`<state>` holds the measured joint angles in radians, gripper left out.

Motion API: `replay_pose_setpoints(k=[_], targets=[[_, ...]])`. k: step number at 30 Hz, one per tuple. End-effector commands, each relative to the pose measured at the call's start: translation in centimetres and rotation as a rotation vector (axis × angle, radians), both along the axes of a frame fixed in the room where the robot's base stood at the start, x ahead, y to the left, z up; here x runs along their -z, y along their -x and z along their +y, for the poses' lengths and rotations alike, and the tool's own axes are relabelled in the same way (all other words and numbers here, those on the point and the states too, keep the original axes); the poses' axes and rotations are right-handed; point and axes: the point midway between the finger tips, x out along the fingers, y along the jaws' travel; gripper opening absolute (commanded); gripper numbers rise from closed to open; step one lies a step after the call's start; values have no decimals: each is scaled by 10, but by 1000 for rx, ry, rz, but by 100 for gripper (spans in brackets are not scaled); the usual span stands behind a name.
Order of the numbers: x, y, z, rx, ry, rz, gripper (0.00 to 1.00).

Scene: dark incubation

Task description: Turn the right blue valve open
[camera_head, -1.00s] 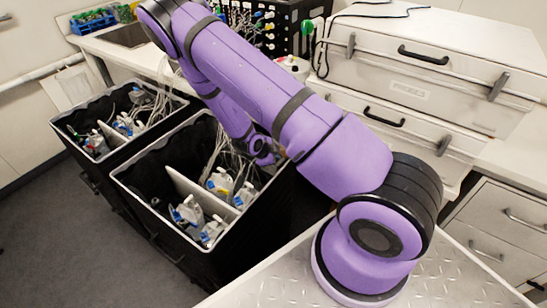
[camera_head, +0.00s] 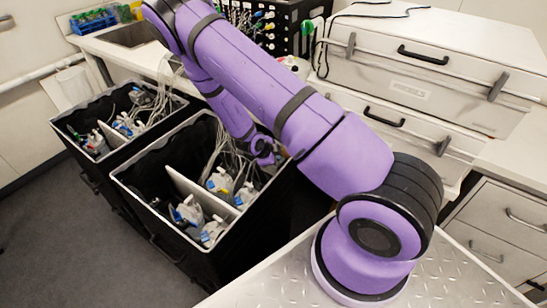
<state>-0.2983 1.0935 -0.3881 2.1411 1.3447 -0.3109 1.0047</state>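Bottles with blue and white fittings stand in the right black bin (camera_head: 218,262). Blue parts show on a front bottle (camera_head: 187,212) and on a rear bottle (camera_head: 219,182). They are too small for me to tell which one is the right blue valve or how it is turned. The end of my purple arm (camera_head: 263,149) reaches down by the bin's back right corner, among pale tubes (camera_head: 230,152). My gripper's fingers cannot be made out there, and contact with anything cannot be seen.
A left black bin (camera_head: 68,145) holds more bottles. A black rack (camera_head: 290,22) with coloured connectors stands on the back counter. White cases (camera_head: 420,85) stand at right. Grey floor (camera_head: 75,235) is clear at front left.

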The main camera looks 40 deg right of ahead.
Motion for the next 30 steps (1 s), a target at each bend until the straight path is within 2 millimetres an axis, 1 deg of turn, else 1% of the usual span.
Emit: replay_pose_setpoints(k=[30], targets=[[0,3,-7,2,0,1,0]])
